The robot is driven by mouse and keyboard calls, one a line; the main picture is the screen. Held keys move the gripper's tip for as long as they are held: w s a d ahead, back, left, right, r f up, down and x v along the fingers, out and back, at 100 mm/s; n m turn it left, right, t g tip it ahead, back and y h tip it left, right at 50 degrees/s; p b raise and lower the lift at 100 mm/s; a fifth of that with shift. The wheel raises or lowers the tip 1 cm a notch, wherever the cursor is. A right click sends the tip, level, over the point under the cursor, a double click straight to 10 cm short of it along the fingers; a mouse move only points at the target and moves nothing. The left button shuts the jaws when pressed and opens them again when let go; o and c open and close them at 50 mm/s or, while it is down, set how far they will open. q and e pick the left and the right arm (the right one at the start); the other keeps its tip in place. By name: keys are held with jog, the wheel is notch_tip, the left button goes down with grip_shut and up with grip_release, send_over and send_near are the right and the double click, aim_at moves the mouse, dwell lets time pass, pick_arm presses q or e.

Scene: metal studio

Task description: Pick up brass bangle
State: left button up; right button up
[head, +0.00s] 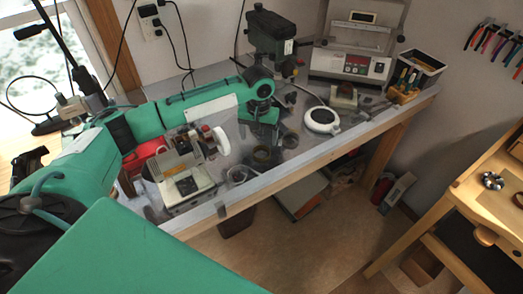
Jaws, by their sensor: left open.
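A dark brass-coloured ring, which looks like the brass bangle (262,155), lies on the grey metal bench top (330,148) near the middle of the picture. My left arm reaches in from the left, and its gripper (263,137) points down just above and behind the bangle in the picture. The fingers are small and dark against the bench; they look apart, with nothing seen between them. I cannot tell how high they are above the bangle. My right gripper is not in view.
A white round lamp head (321,120) is to the right.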

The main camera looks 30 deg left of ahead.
aim_at(261, 155)
pick_arm(q)
jog(key=shift+f, duration=0.5)
jog(key=shift+w+d+f+p, duration=0.1)
jog(key=shift+w+f+p, duration=0.05)
jog(key=shift+f+p, duration=0.3)
jog(key=f, duration=0.2)
jog(key=f+p, duration=0.1)
jog(key=shift+w+d+f, duration=0.2)
jog(key=shift+f, duration=0.65)
jog(key=c, duration=1.1)
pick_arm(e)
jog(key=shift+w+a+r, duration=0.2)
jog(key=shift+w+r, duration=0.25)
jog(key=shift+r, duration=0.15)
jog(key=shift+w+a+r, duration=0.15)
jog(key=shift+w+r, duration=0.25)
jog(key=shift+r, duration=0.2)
